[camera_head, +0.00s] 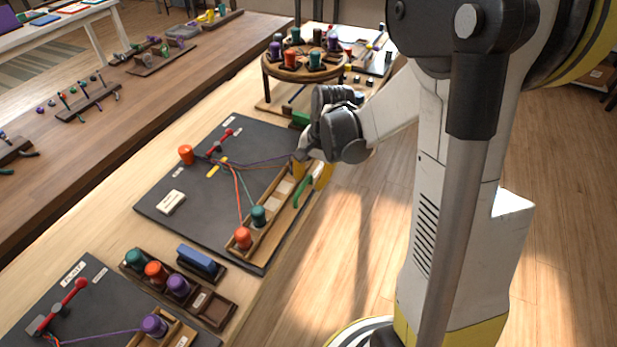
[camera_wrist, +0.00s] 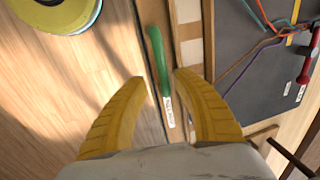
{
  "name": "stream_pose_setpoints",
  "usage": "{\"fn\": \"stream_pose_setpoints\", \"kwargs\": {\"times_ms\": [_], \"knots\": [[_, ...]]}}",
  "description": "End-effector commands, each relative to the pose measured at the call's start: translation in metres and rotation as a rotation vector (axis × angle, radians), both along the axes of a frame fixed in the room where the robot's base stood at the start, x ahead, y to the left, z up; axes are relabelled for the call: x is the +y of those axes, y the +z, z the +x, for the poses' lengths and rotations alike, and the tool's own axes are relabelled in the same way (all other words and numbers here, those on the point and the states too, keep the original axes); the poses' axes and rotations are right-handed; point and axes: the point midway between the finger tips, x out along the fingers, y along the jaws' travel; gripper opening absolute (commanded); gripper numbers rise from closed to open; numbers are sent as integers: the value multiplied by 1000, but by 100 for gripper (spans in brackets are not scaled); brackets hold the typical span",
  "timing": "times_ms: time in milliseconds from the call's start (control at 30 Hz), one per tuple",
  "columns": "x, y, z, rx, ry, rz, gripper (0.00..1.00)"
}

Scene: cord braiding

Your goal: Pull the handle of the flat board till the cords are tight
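The flat dark board (camera_head: 170,228) lies on the table with a wooden tray (camera_head: 271,228) along its near right edge. Its green handle (camera_head: 303,190) is on the tray's outer side; it also shows in the wrist view (camera_wrist: 158,58). An orange cord (camera_head: 238,195), a teal one and a purple one run from a red clamp (camera_head: 222,140) to the tray side. My gripper (camera_head: 312,175) is over the board's right edge. In the wrist view its yellow fingers (camera_wrist: 159,78) are spread, with the handle's line between them; I cannot tell whether they touch it.
A block with bobbins (camera_head: 178,287) and a second board (camera_head: 60,310) lie in front. A round bobbin stand (camera_head: 304,68) is behind my gripper. Open floor (camera_head: 345,260) lies right of the table edge.

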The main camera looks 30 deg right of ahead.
Motion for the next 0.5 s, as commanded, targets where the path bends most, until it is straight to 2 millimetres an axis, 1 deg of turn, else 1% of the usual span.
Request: {"fn": "stream_pose_setpoints", "kwargs": {"times_ms": [167,267,367,500], "knots": [[0,1,1,-2,0,1,34],[-1,8,-1,-2,0,0,34],[-2,24,-3,-2,-1,1,34],[-7,56,-9,-1,-1,0,34]]}}
